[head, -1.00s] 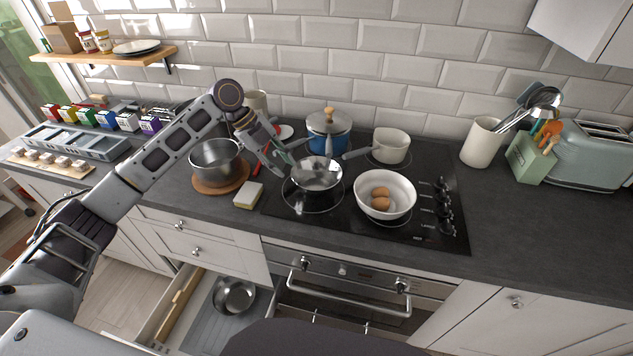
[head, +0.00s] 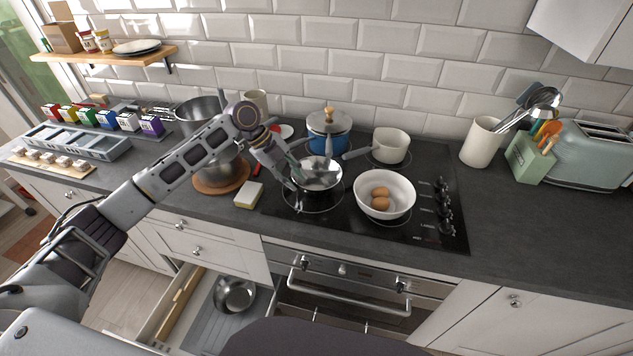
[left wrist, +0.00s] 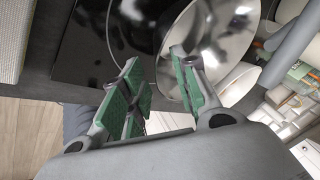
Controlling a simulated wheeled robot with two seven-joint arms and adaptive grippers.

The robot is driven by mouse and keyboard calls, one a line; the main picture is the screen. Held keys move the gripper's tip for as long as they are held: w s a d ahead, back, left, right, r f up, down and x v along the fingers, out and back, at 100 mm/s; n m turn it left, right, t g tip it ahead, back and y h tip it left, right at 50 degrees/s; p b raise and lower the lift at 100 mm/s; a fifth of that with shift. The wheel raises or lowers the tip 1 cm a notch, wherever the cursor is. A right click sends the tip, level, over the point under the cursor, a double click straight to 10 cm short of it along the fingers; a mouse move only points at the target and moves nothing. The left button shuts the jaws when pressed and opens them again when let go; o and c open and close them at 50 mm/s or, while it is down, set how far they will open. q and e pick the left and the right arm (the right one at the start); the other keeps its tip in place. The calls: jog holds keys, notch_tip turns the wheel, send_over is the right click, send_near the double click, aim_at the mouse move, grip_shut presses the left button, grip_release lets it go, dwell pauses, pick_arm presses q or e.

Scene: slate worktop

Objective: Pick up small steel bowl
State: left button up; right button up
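A small steel bowl (head: 318,176) sits on the hob, left of the white bowl with eggs. It also shows large in the left wrist view (left wrist: 228,45). My left gripper (head: 293,182) is at the bowl's left rim. In the left wrist view the gripper (left wrist: 160,88) has its green-padded fingers apart. The right-hand finger overlaps the bowl's inside and the other is outside the rim; whether either touches it I cannot tell. My right gripper is out of view.
A white bowl with brown eggs (head: 385,213), a blue lidded pot (head: 328,143) and a cream saucepan (head: 391,146) stand close by on the hob. A larger steel bowl (head: 221,173) is partly behind my arm. A sponge (head: 248,195) lies left.

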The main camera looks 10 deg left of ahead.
aim_at(302, 186)
pick_arm(q)
jog(key=x, duration=0.3)
jog(key=shift+d+f+p, duration=0.2)
jog(key=shift+d+p, duration=0.05)
jog(key=shift+p, duration=0.1)
jog(key=shift+d+f, duration=0.15)
jog(key=shift+f, duration=0.1)
jog(key=shift+d+f, duration=0.1)
jog(key=shift+f, duration=0.15)
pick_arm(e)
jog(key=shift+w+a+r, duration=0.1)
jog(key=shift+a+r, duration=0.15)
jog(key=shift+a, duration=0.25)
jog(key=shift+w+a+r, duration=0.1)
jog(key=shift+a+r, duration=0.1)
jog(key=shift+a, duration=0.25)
pick_arm(q)
jog(key=shift+c, duration=0.5)
jog(key=shift+w, duration=0.1)
grip_shut()
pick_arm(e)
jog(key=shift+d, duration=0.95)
